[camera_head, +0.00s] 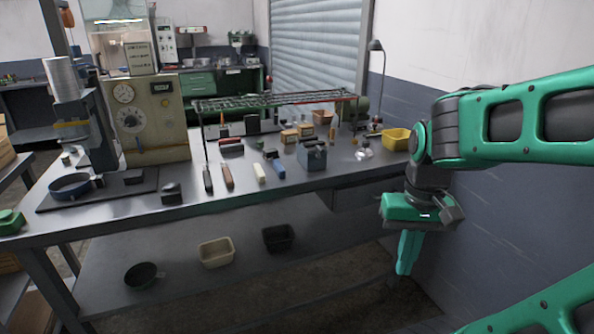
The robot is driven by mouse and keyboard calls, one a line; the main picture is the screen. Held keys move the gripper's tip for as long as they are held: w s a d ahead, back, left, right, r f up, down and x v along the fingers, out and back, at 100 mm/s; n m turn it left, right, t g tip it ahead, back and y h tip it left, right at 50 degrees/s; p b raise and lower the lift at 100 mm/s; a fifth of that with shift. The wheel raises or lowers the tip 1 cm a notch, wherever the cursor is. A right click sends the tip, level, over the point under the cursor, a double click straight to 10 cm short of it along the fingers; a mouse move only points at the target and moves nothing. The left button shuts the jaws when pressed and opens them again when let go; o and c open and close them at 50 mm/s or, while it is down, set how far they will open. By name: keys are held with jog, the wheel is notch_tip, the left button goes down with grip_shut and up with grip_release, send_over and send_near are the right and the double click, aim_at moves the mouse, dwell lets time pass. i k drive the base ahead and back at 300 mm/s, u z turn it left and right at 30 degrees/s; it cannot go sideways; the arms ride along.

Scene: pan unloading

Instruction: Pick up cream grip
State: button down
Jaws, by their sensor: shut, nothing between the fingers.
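The cream grip (260,173) is a short pale bar lying on the grey metal workbench (225,203). It lies between a brown grip (228,176) on its left and a blue grip (279,169) on its right. A black grip (207,179) lies left of the brown one. My gripper (403,271) hangs pointing down beyond the bench's right side, well right of the cream grip. Its green fingers are together and hold nothing. Nothing hides the cream grip.
A grey-blue box (312,157) stands just right of the grips, and a wire rack (275,100) rises behind them. A yellow bin (396,139) sits at the bench's right end. The bench front before the grips is clear. Several bins, including a beige one (216,252), stand on the lower shelf.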

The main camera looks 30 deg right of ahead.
aim_at(261, 176)
jog(key=z, duration=0.1)
jog(key=k, duration=1.05)
jog(key=z, duration=0.65)
jog(key=i, duration=2.1)
jog(key=u, duration=0.15)
